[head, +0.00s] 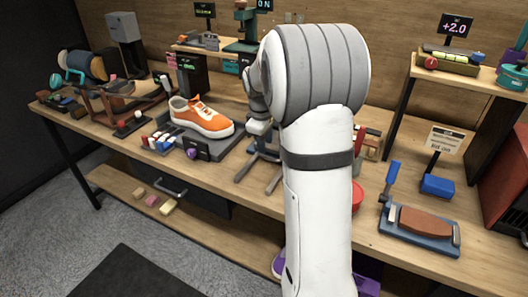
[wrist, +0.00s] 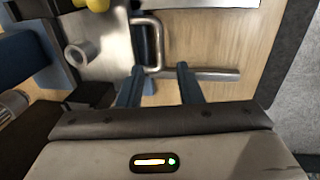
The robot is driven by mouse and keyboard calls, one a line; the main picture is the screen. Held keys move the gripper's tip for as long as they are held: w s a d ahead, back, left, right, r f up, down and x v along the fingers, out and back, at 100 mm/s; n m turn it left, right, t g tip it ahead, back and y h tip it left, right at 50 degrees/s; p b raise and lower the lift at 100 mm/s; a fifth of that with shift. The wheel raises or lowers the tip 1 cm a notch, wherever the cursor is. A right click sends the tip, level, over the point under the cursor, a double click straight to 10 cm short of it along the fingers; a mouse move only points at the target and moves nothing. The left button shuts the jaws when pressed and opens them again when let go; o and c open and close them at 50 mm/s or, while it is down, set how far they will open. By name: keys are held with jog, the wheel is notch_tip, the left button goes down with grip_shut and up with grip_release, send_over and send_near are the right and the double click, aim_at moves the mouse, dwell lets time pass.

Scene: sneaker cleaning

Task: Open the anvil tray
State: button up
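My gripper (wrist: 161,70) is open, with its two blue-grey fingers apart and nothing held between them. In the wrist view, a metal loop handle (wrist: 158,45) lies just beyond the fingertips, on the edge of a grey metal piece (wrist: 105,38). A metal bar (wrist: 212,74) runs sideways past the fingertips; I cannot tell whether they touch it. In the head view, my gripper (head: 256,184) points down at the bench's front edge, right of the orange sneaker (head: 203,117). I cannot tell for certain which part is the anvil tray; my arm hides much of that area.
The wooden bench (head: 325,207) is crowded. A blue tool base (head: 422,237) with a brown block stands right of my arm. A red round item (head: 357,196) is close beside the arm. A dark drawer with a handle (head: 170,188) hangs below the bench at left.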

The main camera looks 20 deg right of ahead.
aim_at(267, 157)
jog(key=f, duration=0.5)
jog(key=shift+w+d, duration=0.25)
jog(key=shift+d, duration=0.05)
jog(key=shift+r, duration=0.1)
grip_shut()
